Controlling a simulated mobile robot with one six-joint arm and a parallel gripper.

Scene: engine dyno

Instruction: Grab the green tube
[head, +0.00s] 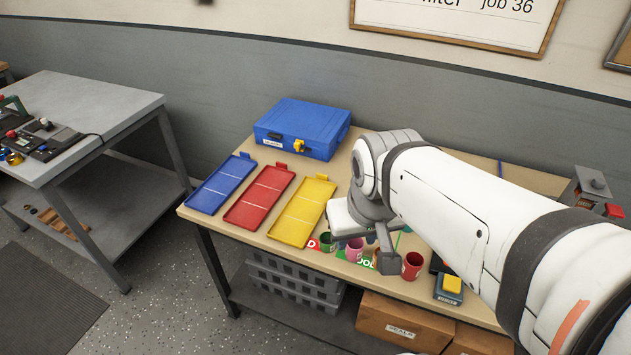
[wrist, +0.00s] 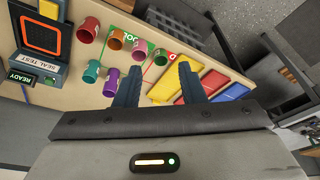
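The green tube (head: 326,243) stands on the table near its front edge, left of the pink tube (head: 354,250). In the wrist view the green tube (wrist: 160,57) appears in line with the gap between my fingertips, just beyond them. My gripper (wrist: 155,68) is open, with nothing between its fingers. In the head view my gripper (head: 386,258) is over the row of tubes, right of the green tube, and partly hides the tubes behind it. A teal tube (wrist: 92,72) is also in the wrist view.
A red tube (head: 411,266), an orange tube (wrist: 117,40) and a purple tube (wrist: 110,82) stand nearby. Yellow (head: 303,212), red (head: 259,196) and blue (head: 221,184) trays lie to the left. A blue case (head: 303,128) stands behind. A yellow-buttoned box (head: 449,290) is at right.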

